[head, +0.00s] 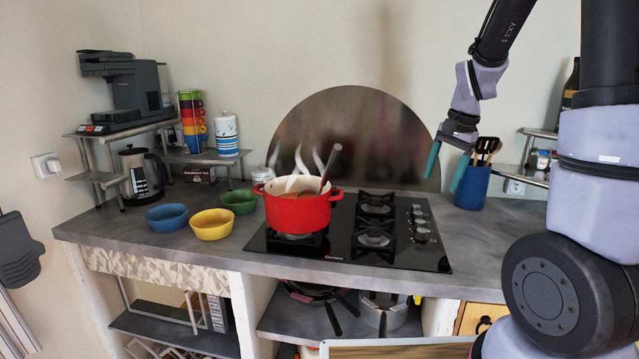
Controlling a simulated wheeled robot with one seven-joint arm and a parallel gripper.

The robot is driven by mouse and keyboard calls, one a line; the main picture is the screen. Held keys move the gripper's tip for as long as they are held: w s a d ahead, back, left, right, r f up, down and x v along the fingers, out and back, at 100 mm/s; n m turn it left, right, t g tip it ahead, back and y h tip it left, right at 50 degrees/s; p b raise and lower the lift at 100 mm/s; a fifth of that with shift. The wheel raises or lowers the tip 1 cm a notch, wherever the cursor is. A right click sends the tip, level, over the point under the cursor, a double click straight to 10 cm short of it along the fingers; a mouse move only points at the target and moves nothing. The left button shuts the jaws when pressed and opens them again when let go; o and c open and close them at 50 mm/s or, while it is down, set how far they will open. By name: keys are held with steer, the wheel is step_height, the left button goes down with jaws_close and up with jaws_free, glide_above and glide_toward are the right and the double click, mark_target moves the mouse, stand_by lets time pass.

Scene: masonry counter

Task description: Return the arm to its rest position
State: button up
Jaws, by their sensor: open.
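My gripper (447,168) hangs from the arm above the right back part of the counter, with its two teal fingers apart and nothing between them. In the picture it is just left of the blue utensil holder (472,188) and to the right of the red pot (297,212). The fingers point downward, tilted a little to the left. They appear above the counter; I cannot tell the exact distance to the holder.
The red pot, steaming with a spoon in it, stands on the black hob (400,250). Blue (167,218), yellow (212,225) and green (239,201) bowls sit left of it. A coffee machine (130,92) stands on the left shelf. A right shelf (522,176) holds jars.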

steer(key=s+a+r+n+t, duration=0.2)
steer(key=s+r, duration=0.6)
steer(key=s, duration=0.1)
steer(key=s+a+r+n+t, duration=0.3)
steer(key=s+r, duration=0.5)
steer(key=s, duration=0.1)
steer(key=shift+y, duration=0.3)
stand_by(5.9)
